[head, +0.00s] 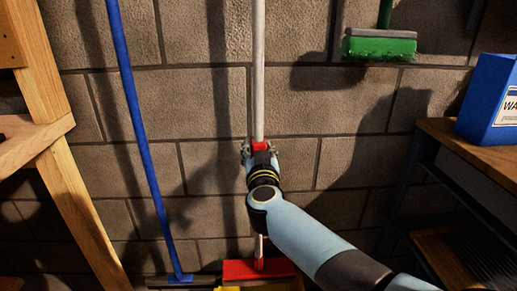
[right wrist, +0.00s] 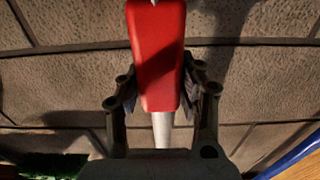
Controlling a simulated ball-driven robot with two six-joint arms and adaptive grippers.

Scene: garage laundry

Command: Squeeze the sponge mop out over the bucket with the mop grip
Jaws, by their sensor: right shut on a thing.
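The sponge mop has a white pole (head: 259,70) that stands upright against the wall. Its red mop grip (head: 261,145) sits partway down the pole, and a red head (head: 250,270) is at the bottom. My right gripper (head: 260,152) is shut on the red grip. In the right wrist view the red grip (right wrist: 157,55) lies between both fingers of the gripper (right wrist: 162,85), with the white pole (right wrist: 162,130) running past it. A yellow edge (head: 227,289), perhaps the bucket, barely shows at the bottom, mostly cut off. My left gripper is out of view.
A blue-handled tool (head: 138,120) leans left of the mop. A green brush (head: 379,46) hangs at upper right. A blue box (head: 487,100) stands on a wooden bench (head: 475,145) at right. A wooden frame (head: 60,150) stands at left. The block wall is close behind.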

